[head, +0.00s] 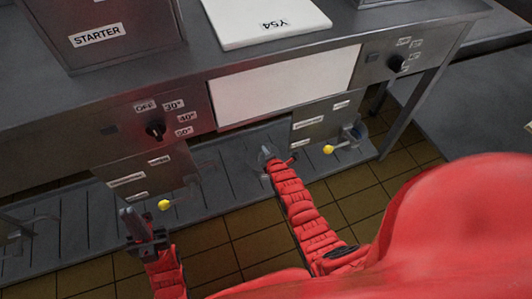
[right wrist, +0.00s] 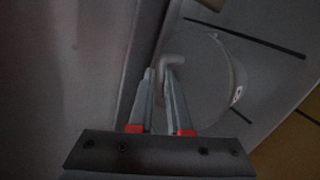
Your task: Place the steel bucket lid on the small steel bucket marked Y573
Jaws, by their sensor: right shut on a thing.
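My right gripper (right wrist: 163,75) is shut on a pale grey bent handle (right wrist: 174,62) in the right wrist view. The handle seems to belong to the steel lid, a round grey disc (right wrist: 200,90) just behind the fingers. A small white mark (right wrist: 237,93) shows at the disc's right edge, too small to read. In the head view my right gripper (head: 266,153) is low, under the table's front and over the slotted lower shelf. The small bucket cannot be made out there. My left gripper (head: 131,222) is at lower left, holding nothing that I can see.
The steel table (head: 180,80) has knob panels and yellow-knobbed taps (head: 328,149) along its front. The slotted lower shelf (head: 228,172) runs beneath. A white board (head: 262,20) marked Y54 and a STARTER vat (head: 100,35) stand on top. Tiled floor (head: 215,235) lies in front.

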